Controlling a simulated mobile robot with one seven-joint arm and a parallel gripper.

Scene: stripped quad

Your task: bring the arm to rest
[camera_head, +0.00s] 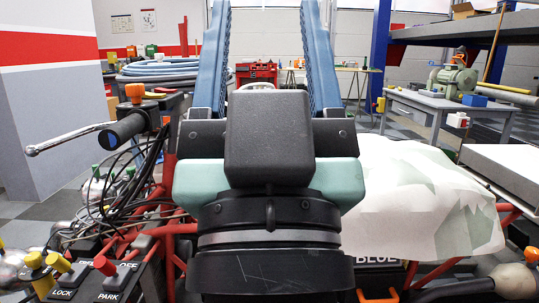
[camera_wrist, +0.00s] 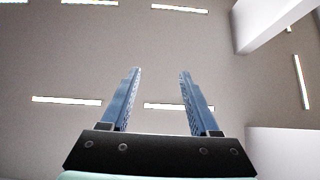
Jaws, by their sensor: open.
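My gripper (camera_head: 264,50) stands in the middle of the head view, pointing up and away from me. Its two blue fingers are wide apart with nothing between them. In the wrist view my gripper (camera_wrist: 157,88) is also open and empty, with the ceiling and its strip lights (camera_wrist: 180,106) behind it. My wrist hides the middle of the red-framed quad (camera_head: 170,200) in the head view.
A handlebar with a lever (camera_head: 75,138) sticks out at left, above cables and LOCK and PARK switches (camera_head: 65,280). A pale crumpled sheet (camera_head: 425,200) lies at right. A workbench (camera_head: 440,105) with a green machine (camera_head: 453,80) stands behind. A striped wall (camera_head: 50,100) is at left.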

